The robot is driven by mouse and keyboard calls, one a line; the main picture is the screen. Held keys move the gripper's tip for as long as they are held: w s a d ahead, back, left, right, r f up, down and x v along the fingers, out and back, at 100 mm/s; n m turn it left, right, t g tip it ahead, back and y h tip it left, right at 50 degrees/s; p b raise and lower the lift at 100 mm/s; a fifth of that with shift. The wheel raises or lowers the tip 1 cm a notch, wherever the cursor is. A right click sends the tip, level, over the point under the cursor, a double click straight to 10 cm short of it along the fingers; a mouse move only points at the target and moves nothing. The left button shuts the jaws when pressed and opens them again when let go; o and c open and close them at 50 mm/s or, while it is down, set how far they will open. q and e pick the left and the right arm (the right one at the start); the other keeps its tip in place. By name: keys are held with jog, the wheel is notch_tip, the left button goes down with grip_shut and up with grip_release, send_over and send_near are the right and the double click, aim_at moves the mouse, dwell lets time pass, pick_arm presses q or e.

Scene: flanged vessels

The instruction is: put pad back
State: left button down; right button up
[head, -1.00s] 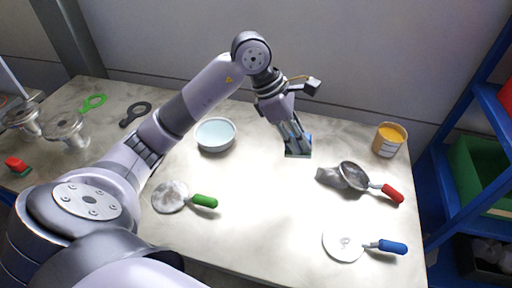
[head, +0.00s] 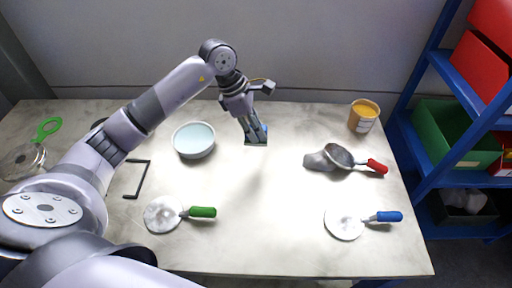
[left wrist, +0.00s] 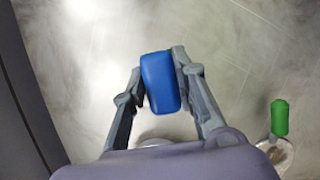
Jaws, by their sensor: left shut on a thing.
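The pad (left wrist: 160,82) is a blue block with rounded edges, held between the two fingers of my left gripper (left wrist: 161,75) in the left wrist view. In the head view my left gripper (head: 254,132) points down over the back middle of the table, right of the bowl. My right gripper is in neither view.
The middle front is clear.

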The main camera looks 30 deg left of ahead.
pick_arm(q)
notch_tip(320, 180, down, 10)
jog(key=shift+r+p, duration=0.25)
jog(key=shift+p, duration=0.65)
jog(key=shift+f, duration=0.1)
jog(key=c, duration=1.3)
grip_release()
jog(key=shift+r, duration=0.3)
jog(key=b+v, duration=0.2)
jog(key=v, duration=0.9)
jog(key=shift+a+r+b, duration=0.2)
jog(key=shift+r+b, duration=0.15)
